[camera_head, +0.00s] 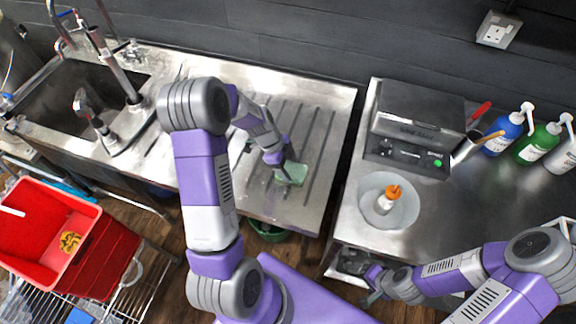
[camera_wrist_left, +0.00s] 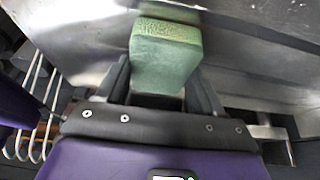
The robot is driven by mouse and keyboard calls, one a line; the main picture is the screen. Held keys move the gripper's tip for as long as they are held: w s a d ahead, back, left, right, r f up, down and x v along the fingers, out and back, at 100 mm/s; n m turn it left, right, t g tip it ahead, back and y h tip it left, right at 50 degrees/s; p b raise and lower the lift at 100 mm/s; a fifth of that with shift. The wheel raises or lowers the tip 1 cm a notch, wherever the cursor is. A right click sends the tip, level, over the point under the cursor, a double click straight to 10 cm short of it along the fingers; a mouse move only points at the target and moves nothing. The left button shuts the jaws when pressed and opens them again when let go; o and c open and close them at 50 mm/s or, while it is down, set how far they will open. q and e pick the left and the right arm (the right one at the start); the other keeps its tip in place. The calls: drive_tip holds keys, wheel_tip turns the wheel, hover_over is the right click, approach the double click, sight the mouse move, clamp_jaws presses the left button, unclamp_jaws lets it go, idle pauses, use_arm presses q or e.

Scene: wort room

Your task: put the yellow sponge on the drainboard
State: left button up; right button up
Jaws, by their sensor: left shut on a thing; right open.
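A green, sponge-like block (camera_head: 293,174) is between the fingers of my left gripper (camera_head: 284,169), over the right part of the ridged steel drainboard (camera_head: 318,125). In the left wrist view the block (camera_wrist_left: 166,55) is pale green with a more yellowish-green, porous end. My left gripper (camera_wrist_left: 160,98) is shut on it. I cannot tell whether the block touches the drainboard. No plainly yellow sponge shows on the drainboard. My right gripper (camera_head: 370,285) is open, low by the right counter's front edge, apart from the block.
The sink (camera_head: 60,105) with taps is at the left. A red crate (camera_head: 85,205) with a yellow patterned patch (camera_head: 70,241) stands lower left. The right counter holds a plate (camera_head: 402,215) with an orange-capped bottle (camera_head: 386,200), a steel machine (camera_head: 415,125) and several bottles. A gap separates the counters.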

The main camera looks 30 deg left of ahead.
use_arm(q)
drive_tip(key=o, duration=0.7)
drive_tip(key=shift+f, duration=0.1)
drive_tip(key=shift+c, duration=0.2)
drive_tip(key=o, duration=0.4)
drive_tip(key=shift+o, duration=0.2)
drive_tip(key=shift+r, duration=0.2)
drive_tip(key=shift+a+r, duration=0.15)
drive_tip(key=shift+r, duration=0.15)
drive_tip(key=p+v, duration=0.1)
drive_tip(key=v, duration=1)
drive_tip(key=shift+s+r, duration=0.1)
